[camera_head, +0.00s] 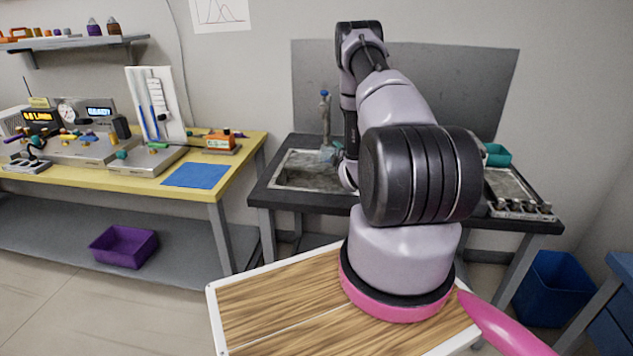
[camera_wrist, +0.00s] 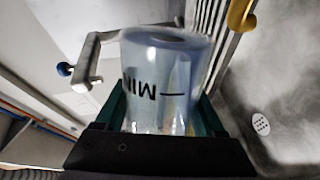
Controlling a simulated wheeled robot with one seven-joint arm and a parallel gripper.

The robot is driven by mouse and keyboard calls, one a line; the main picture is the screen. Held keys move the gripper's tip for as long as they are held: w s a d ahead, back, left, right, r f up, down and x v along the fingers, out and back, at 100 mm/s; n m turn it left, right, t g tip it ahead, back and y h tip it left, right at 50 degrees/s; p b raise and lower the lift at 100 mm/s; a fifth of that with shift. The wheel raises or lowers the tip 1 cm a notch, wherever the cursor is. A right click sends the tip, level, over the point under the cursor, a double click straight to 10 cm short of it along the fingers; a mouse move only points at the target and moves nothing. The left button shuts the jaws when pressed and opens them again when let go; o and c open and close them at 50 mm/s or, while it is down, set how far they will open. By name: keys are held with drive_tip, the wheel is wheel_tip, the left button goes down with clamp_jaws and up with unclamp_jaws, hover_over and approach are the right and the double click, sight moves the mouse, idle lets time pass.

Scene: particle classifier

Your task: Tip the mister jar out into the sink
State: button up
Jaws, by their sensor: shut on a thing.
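The mister jar (camera_wrist: 155,85) is a clear, bluish see-through vessel with a black MIN mark, which reads upside down in the wrist view. My gripper (camera_wrist: 163,112) is shut on it, with a dark green finger on each side. In the head view the jar (camera_head: 328,154) is a small pale shape beside my arm, over the sink (camera_head: 290,180). My arm hides most of the gripper there. The sink floor with its round drain (camera_wrist: 261,124) lies to the right in the wrist view. The jar's exact tilt and contents are unclear.
A faucet (camera_head: 325,120) with a blue tip stands behind the sink, close to the jar; it also shows in the wrist view (camera_wrist: 88,65). A rack (camera_head: 520,210) and teal container (camera_head: 497,155) are right. A yellow bench (camera_head: 240,150) with instruments is left.

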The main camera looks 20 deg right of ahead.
sight(326, 150)
drive_tip(key=shift+w+a+f+n+h, duration=0.1)
drive_tip(key=shift+a+f+n+h, duration=0.15)
drive_tip(key=shift+n, duration=0.6)
drive_tip(key=shift+w+a+f+n+h, duration=0.15)
drive_tip(key=shift+a+f+n, duration=0.15)
drive_tip(key=shift+n, duration=0.55)
idle(1.2)
drive_tip(key=shift+a+r+n+h, duration=0.4)
drive_tip(key=shift+r+n, duration=0.3)
drive_tip(key=shift+n, duration=0.6)
idle(1.1)
drive_tip(key=shift+w+a+r+n, duration=0.1)
drive_tip(key=shift+a+r+n, duration=0.3)
drive_tip(key=shift+n, duration=0.35)
drive_tip(key=shift+w+a+r+n, duration=0.15)
drive_tip(key=shift+a+n, duration=0.3)
drive_tip(key=shift+n, duration=0.3)
idle(1.2)
